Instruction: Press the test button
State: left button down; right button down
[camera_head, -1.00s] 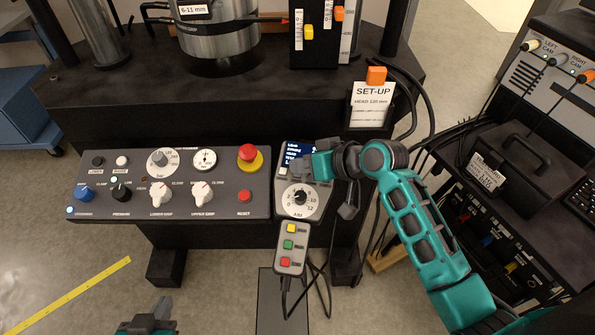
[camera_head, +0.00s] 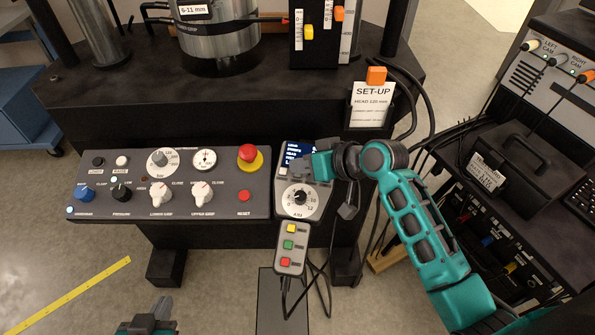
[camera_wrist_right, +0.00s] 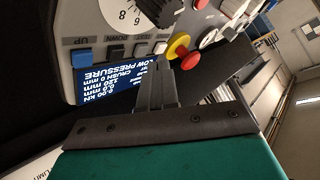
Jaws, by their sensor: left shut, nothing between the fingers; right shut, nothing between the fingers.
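The control box (camera_head: 300,204) has a dial, a lit blue screen (camera_head: 293,150) and a row of small buttons. Contact is unclear. My left gripper (camera_head: 163,306) is shut and empty at the bottom left.
A wide panel (camera_head: 120,207) with knobs and a red emergency stop (camera_head: 247,153) stands left of the box. A pendant (camera_head: 289,247) with yellow, green and red buttons hangs below it. A SET-UP card (camera_head: 372,103) stands behind, to the right.

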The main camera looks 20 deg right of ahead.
aim_at(302, 187)
jog(key=shift+f, duration=0.1)
jog(key=shift+w+f, duration=0.1)
jog(key=shift+f, duration=0.2)
jog(key=shift+w+f, duration=0.1)
jog(key=shift+f, duration=0.3)
dwell(0.8)
jog(key=shift+r, duration=0.1)
jog(key=shift+s+r+p, duration=0.2)
jog(key=shift+r+p, duration=0.5)
jog(key=shift+p, duration=0.2)
jog(key=shift+s+a+r, duration=0.1)
jog(key=shift+s+r, duration=0.1)
jog(key=shift+r, duration=0.6)
jog(key=shift+s+r, duration=0.25)
jog(key=shift+r, duration=0.55)
jog(key=shift+s+a+r, duration=0.1)
jog(key=shift+s+r, duration=0.1)
jog(key=shift+r, duration=0.6)
